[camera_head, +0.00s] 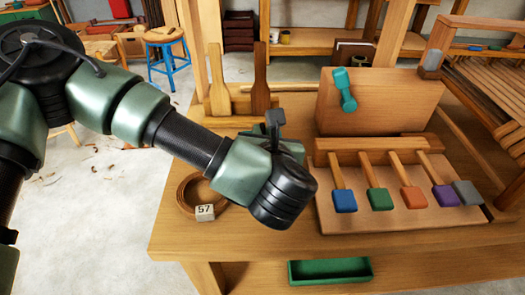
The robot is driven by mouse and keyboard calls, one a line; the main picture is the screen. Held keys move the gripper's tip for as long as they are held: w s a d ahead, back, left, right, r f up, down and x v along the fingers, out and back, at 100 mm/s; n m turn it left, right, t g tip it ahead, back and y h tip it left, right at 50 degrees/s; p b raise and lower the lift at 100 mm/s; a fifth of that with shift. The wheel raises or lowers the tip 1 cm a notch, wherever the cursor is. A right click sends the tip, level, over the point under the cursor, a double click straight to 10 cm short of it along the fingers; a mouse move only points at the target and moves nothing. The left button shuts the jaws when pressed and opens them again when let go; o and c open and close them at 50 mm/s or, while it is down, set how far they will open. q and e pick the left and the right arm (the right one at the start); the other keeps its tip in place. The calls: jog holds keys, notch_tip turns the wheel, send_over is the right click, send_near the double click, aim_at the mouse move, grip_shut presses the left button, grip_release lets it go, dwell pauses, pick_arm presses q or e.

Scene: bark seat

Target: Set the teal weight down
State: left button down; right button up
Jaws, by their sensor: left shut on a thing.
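A teal piece (344,90), narrow in the middle and thicker at both ends, shows against the large wooden block at the back right. I cannot tell whether it rests on the block or is fixed to it. My left gripper (274,122) is to its left, over the bench, with a visible gap in the picture between them. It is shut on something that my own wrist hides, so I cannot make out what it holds. My right gripper is not in view.
The wooden bench (180,240) carries a rack of paddles with blue (344,201), green, orange, purple and grey ends. A round wooden ring (186,190) and a "57" tag (205,212) lie left of my wrist. The bench's front left is clear.

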pick_arm(q)
notch_tip(320, 180, down, 5)
jog(key=shift+r, duration=0.2)
jog(key=shift+f, duration=0.25)
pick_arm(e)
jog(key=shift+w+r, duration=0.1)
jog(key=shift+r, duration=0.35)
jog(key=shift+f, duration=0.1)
pick_arm(q)
jog(key=c, duration=1.6)
grip_release()
jog(key=shift+f, duration=0.1)
jog(key=shift+o, duration=0.8)
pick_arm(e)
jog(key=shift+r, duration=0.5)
